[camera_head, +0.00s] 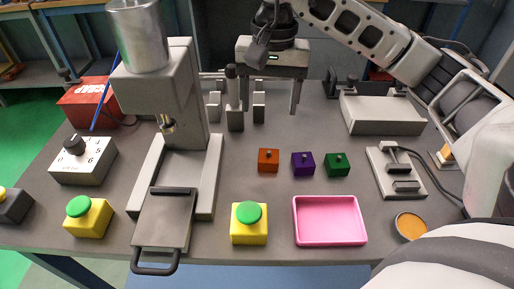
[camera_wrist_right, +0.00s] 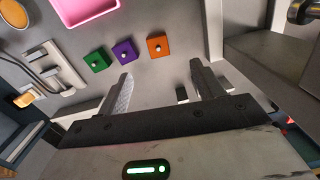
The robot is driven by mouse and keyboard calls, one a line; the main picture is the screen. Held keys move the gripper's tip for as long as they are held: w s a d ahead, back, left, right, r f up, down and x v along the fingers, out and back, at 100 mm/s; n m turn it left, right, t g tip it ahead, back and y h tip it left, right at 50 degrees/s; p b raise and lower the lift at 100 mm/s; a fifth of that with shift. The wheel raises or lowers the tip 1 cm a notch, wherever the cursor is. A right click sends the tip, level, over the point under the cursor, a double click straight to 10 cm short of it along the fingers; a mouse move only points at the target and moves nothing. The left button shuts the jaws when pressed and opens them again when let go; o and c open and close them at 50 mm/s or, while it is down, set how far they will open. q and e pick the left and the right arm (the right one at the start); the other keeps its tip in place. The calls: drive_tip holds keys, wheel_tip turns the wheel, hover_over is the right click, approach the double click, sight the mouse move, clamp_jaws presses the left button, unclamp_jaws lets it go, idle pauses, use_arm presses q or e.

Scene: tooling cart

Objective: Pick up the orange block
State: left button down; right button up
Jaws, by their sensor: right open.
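The orange block (camera_head: 268,160) sits on the grey cart top, at the left end of a short row with a purple block (camera_head: 303,164) and a green block (camera_head: 337,165). Each has a small knob on top. My right gripper (camera_head: 269,110) is open and empty behind the orange block, apart from it. In the right wrist view the orange block (camera_wrist_right: 159,46) lies beyond the open fingers (camera_wrist_right: 162,74), with nothing between them. My left gripper is not in view.
A pink tray (camera_head: 330,241) and a yellow box with a green button (camera_head: 249,223) stand in front of the blocks. A grey press (camera_head: 181,100) stands left. Grey upright pieces (camera_head: 215,107) stand near my right gripper. A clamp fixture (camera_head: 397,172) is right.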

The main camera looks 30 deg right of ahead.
drive_tip(key=p, duration=0.1)
hover_over(269, 151)
drive_tip(key=f, duration=0.9)
drive_tip(key=shift+s+f, duration=0.2)
drive_tip(key=shift+s, duration=0.15)
drive_tip(key=shift+w+f+p, duration=0.15)
drive_tip(key=shift+f+p, duration=0.2)
drive_tip(key=shift+f, duration=1.15)
drive_tip(key=shift+w+f+p, duration=0.15)
drive_tip(key=shift+f+p, duration=0.2)
drive_tip(key=shift+f, duration=1.15)
drive_tip(key=c, duration=1.2)
